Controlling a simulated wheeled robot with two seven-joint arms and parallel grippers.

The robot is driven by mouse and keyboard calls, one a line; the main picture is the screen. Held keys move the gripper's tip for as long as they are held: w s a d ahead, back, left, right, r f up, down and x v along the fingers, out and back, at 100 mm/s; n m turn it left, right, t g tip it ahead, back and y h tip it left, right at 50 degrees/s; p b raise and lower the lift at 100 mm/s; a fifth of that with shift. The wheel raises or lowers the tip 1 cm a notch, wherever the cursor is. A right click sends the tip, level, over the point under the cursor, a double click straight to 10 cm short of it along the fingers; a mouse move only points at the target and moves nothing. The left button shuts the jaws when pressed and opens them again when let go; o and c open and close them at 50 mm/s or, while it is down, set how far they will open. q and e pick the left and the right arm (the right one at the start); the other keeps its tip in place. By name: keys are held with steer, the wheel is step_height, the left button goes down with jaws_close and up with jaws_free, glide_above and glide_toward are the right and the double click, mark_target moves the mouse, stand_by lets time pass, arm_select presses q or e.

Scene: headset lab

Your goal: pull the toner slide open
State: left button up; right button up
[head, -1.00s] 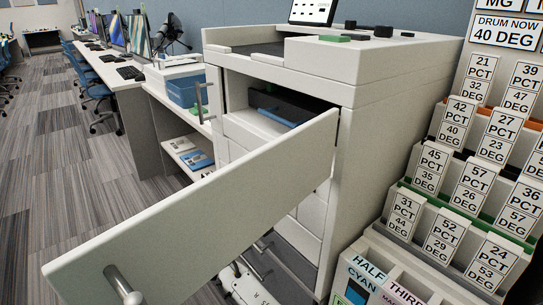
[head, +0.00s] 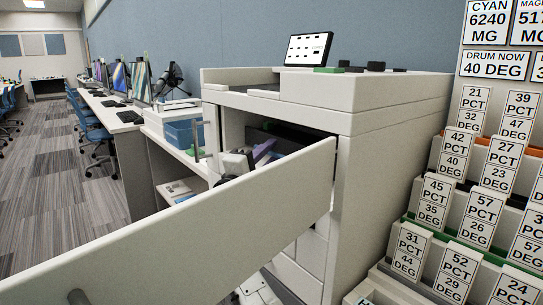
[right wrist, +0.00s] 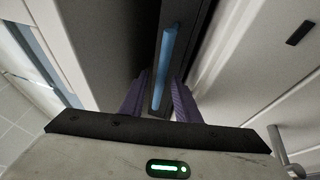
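The toner slide (right wrist: 177,40) is a dark block with a blue strip (right wrist: 165,65) along its front. It sits in the cavity of the white printer cabinet (head: 390,125), behind the wide open door panel (head: 190,225). My right gripper (head: 266,149) reaches in over the door, with purple fingers at the cavity mouth. In the right wrist view my right gripper (right wrist: 158,88) is open. One finger is on each side of the slide's blue strip, with gaps visible. Contact cannot be told. In the head view the slide is mostly hidden by my gripper and the door. My left gripper is out of view.
The open door panel blocks the space before the cabinet's lower part. A rack of labelled cards (head: 470,190) stands close on the right. A desk with a blue bin (head: 183,133) and monitors runs back on the left.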

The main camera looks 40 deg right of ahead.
steer(key=shift+w+d+r, duration=0.1)
steer(key=shift+w+d, duration=0.15)
steer(key=shift+d, duration=0.25)
jaws_close()
